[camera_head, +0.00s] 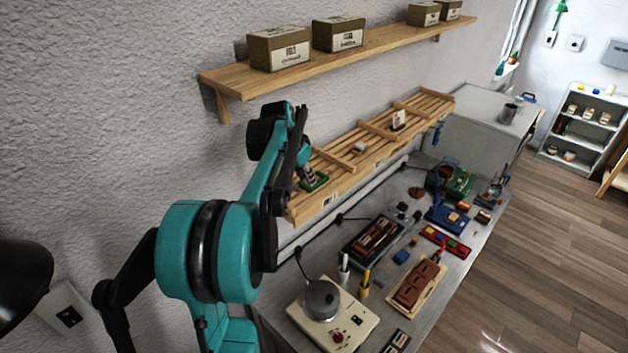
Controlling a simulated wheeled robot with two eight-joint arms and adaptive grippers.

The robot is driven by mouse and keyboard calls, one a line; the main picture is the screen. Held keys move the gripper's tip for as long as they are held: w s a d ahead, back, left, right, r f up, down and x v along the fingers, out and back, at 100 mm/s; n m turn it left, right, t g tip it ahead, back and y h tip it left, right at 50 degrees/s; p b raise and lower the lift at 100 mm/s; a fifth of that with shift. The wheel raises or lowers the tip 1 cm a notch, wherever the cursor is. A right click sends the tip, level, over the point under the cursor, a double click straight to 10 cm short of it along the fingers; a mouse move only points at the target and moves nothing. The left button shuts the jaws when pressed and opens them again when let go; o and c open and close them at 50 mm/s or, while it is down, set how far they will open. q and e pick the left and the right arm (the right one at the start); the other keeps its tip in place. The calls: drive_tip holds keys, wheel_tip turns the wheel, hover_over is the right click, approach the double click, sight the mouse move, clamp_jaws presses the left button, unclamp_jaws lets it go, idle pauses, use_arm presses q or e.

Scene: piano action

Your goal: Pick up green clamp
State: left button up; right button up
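A small green piece (317,183), which looks like the green clamp, shows at the near left end of the slatted wooden rack (345,160) on the wall. My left gripper (307,177) points down right at it, and its fingertips meet or overlap the piece in this view. The gripper is small and partly dark here, so I cannot tell whether its fingers are closed on the piece. My own teal arm covers the wall to the left of the rack. My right gripper is out of view.
A wooden shelf (365,47) with several boxes hangs above the rack. Below is a grey workbench (400,290) crowded with a hot-plate-like device (330,318), a wooden block (418,284), a blue tool (445,218) and a green machine (460,186). Open floor lies right.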

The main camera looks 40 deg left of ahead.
sight(316, 185)
use_arm(q)
drive_tip(key=shift+w+r, duration=0.1)
drive_tip(key=shift+w, duration=0.85)
drive_tip(key=p+x, duration=0.1)
drive_tip(key=x, duration=0.4)
drive_tip(key=shift+w+a, duration=0.1)
drive_tip(key=shift+w, duration=0.1)
drive_tip(key=shift+s, duration=0.1)
clamp_jaws()
